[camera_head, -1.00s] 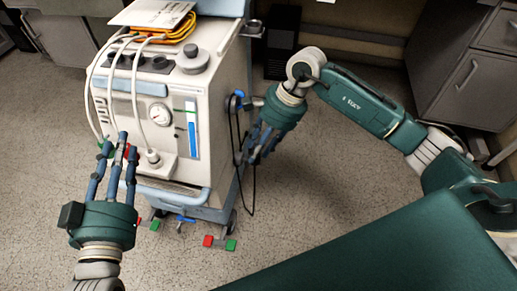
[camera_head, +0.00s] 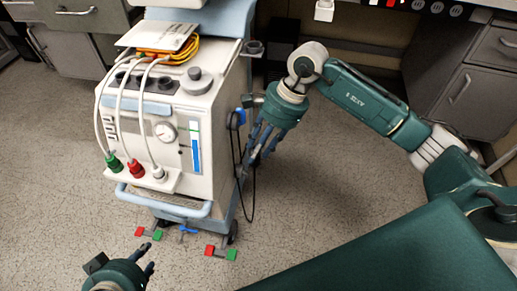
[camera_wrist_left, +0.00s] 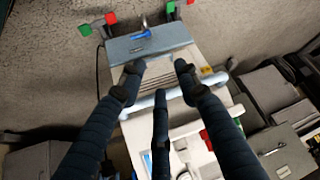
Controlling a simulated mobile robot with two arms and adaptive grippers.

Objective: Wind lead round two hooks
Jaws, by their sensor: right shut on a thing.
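A black lead (camera_head: 251,205) hangs in a loop down the right side of the white medical machine (camera_head: 186,150). Its upper part runs by a blue piece (camera_head: 238,118) on that side, which looks like a hook; a second hook cannot be made out. My right gripper (camera_head: 257,158) is beside the machine's right side, shut on the lead, its fingers partly hiding it. My left gripper (camera_head: 152,257) is low in front of the machine, only partly in view. In the left wrist view its fingers (camera_wrist_left: 155,85) are spread and empty, with the machine beyond them.
A light blue handle (camera_head: 165,203) crosses the machine's lower front. Red and green pedals (camera_head: 221,252) stand at its wheeled base. White tubes, a yellow coil (camera_head: 170,50) and a gauge are on it. Grey cabinets (camera_head: 470,95) stand at the right; the floor between is clear.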

